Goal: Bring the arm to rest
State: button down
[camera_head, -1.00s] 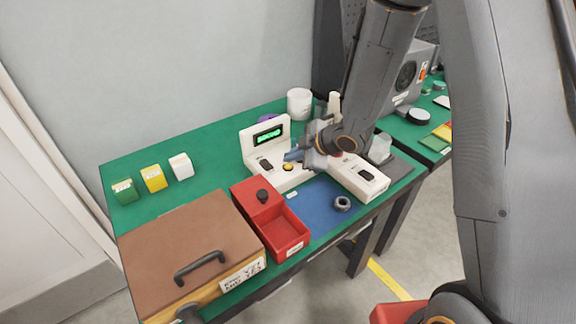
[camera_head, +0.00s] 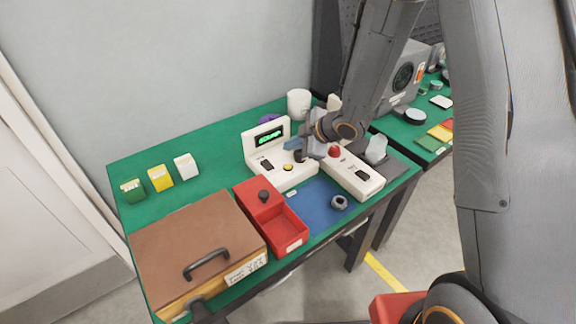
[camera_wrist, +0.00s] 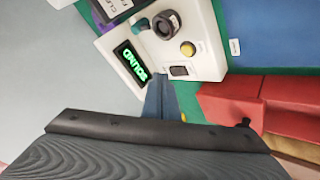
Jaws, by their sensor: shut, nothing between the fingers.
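My gripper (camera_head: 292,146) is above the white testing device (camera_head: 282,178) with its green-lit display, beside the yellow button (camera_head: 288,167). In the wrist view my gripper's blue-grey fingers (camera_wrist: 161,100) are together with nothing between them. The display (camera_wrist: 131,62) and the yellow button (camera_wrist: 188,48) show there too. My arm comes down from the upper right in the head view and is bent at the wrist. Part of the device is hidden behind my gripper.
A second white unit (camera_head: 352,179) with a red knob stands to the right. A red tray (camera_head: 286,228), a brown lidded box (camera_head: 196,236) and a dark ring (camera_head: 339,202) are in front. Small green, yellow and white blocks stand at left. Green tabletop (camera_head: 220,150) is clear behind them.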

dwell(0.4)
jog(key=s+d+r+m+h+b, duration=0.2)
jog(key=s+d+m+h, duration=0.1)
jog(key=d+m, duration=0.3)
jog(key=s+d+r+m+h+b, duration=0.1)
jog(key=s+d+m+h, duration=0.25)
jog(key=d, duration=0.45)
jog(key=s+d+r+m+g+b, duration=0.1)
jog(key=s+m+g, duration=0.4)
jog(key=s, duration=1)
jog(key=d+m+b, duration=0.1)
jog(key=m, duration=0.2)
jog(key=shift+s+r+m, duration=0.2)
jog(key=shift+m, duration=0.15)
